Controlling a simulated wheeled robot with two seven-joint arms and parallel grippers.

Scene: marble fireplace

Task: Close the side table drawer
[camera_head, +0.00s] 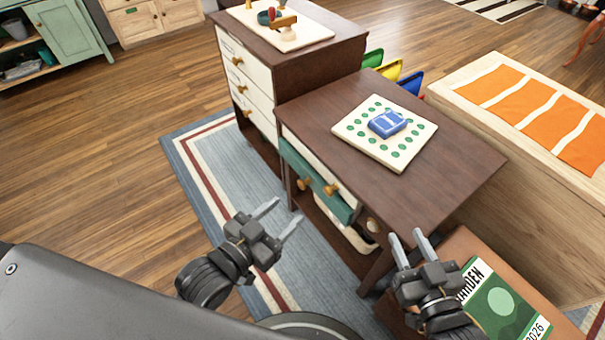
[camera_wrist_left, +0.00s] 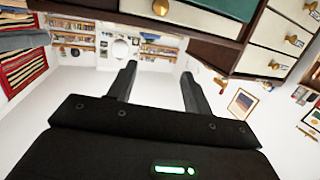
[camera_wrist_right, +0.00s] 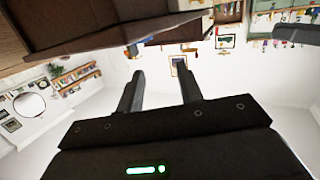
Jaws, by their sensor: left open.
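The side table (camera_head: 440,165) is dark brown wood, and its front faces my arms. Its green-fronted drawer (camera_head: 313,182) stands out a little from the body, with a pale strip behind its top edge. The drawer also shows at the top of the left wrist view (camera_wrist_left: 228,6). My left gripper (camera_head: 287,210) is open and empty, in front of and below the drawer, apart from it. My right gripper (camera_head: 407,234) is open and empty near the table's front right corner.
A taller dresser (camera_head: 300,50) with cream drawers adjoins the table on the left. A blue object (camera_head: 387,123) lies on a dotted board (camera_head: 358,140) on the tabletop. Rug (camera_head: 215,165) and floor are clear at left.

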